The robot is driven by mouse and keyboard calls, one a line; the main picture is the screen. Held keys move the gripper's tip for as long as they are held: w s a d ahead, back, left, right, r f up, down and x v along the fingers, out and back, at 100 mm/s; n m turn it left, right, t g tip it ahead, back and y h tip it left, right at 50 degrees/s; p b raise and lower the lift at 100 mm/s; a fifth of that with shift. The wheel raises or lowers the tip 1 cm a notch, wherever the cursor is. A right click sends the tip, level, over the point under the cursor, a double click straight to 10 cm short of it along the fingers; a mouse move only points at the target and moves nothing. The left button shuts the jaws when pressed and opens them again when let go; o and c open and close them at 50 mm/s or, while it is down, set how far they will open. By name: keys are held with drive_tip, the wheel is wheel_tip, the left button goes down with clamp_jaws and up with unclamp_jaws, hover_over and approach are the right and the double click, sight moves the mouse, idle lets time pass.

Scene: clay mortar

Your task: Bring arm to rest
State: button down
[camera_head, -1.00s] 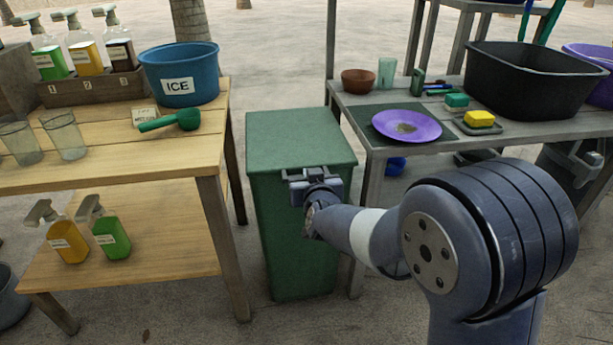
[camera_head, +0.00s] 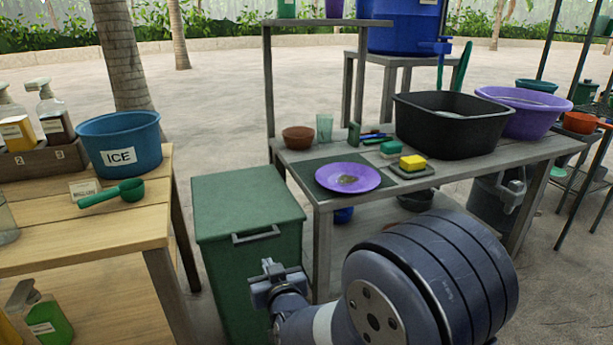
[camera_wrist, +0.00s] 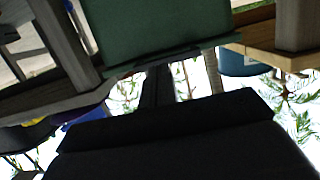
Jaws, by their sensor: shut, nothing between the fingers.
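My gripper (camera_head: 279,287) is low in the head view, in front of the green bin (camera_head: 247,235), with my arm's large grey joint to its right. Its fingers are shut and hold nothing. The bin's lid is closed and its handle shows clear above the gripper. In the wrist view, the green bin (camera_wrist: 155,30) shows at the top, beyond the dark body of my gripper, and the scene looks upside down. I cannot tell the exact gap between gripper and bin.
Left is a wooden table (camera_head: 125,230) with a blue ICE tub (camera_head: 120,146) and a green scoop (camera_head: 112,194). Right is a grey table (camera_head: 470,178) with a purple plate (camera_head: 348,178), yellow sponge (camera_head: 412,162) and black basin (camera_head: 450,125). Open sand lies behind.

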sight(261, 238)
drive_tip(key=shift+g, duration=0.3)
drive_tip(key=w+a+r, duration=0.1)
drive_tip(key=w, duration=0.1)
drive_tip(key=w+a+r+b, duration=0.1)
drive_tip(key=w, duration=0.1)
drive_tip(key=w+a+r, duration=0.1)
drive_tip(key=w, duration=0.2)
drive_tip(key=shift+a, duration=0.2)
drive_tip(key=shift+f, duration=0.4)
drive_tip(key=shift+d, duration=0.1)
